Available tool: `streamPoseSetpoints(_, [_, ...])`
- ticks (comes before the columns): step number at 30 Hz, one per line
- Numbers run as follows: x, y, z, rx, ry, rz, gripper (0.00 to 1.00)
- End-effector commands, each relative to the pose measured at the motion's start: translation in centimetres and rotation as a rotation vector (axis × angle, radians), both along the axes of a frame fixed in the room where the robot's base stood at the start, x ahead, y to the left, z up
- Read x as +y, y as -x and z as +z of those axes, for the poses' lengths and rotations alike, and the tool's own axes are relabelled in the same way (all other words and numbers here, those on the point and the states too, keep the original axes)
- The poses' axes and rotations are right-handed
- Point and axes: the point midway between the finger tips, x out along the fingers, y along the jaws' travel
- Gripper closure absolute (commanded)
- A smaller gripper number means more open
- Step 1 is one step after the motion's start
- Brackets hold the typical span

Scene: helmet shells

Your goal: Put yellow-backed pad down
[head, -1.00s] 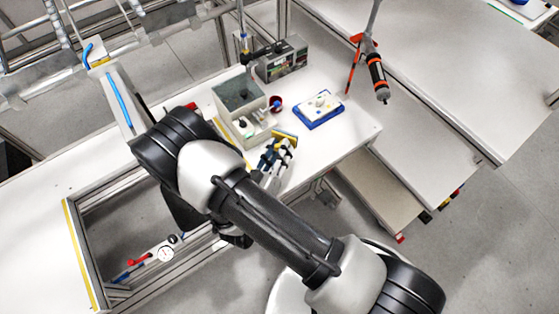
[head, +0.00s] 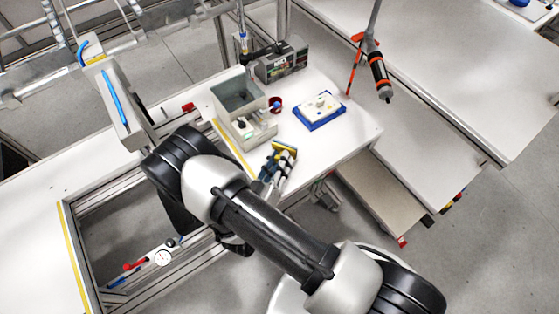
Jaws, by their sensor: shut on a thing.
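I cannot tell whether the pad touches the table. My arm hides part of the gripper and the table's near edge.
A blue-edged tray (head: 320,112) with small pieces lies right of and beyond the pad. An orange-black tool (head: 378,72) hangs at right. The table right of the pad is clear.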

Motion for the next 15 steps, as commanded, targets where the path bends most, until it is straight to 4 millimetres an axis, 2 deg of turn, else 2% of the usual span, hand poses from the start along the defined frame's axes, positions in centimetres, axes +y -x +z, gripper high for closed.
streamPoseSetpoints(5, [0.00, -0.01, -0.33, 0.000, 0.000, 0.000, 1.00])
streamPoseSetpoints(6, [-0.01, 0.00, -0.32, 0.001, 0.000, -0.001, 0.74])
streamPoseSetpoints(15, [-0.03, 0.01, -0.31, 0.001, 0.001, -0.001, 0.55])
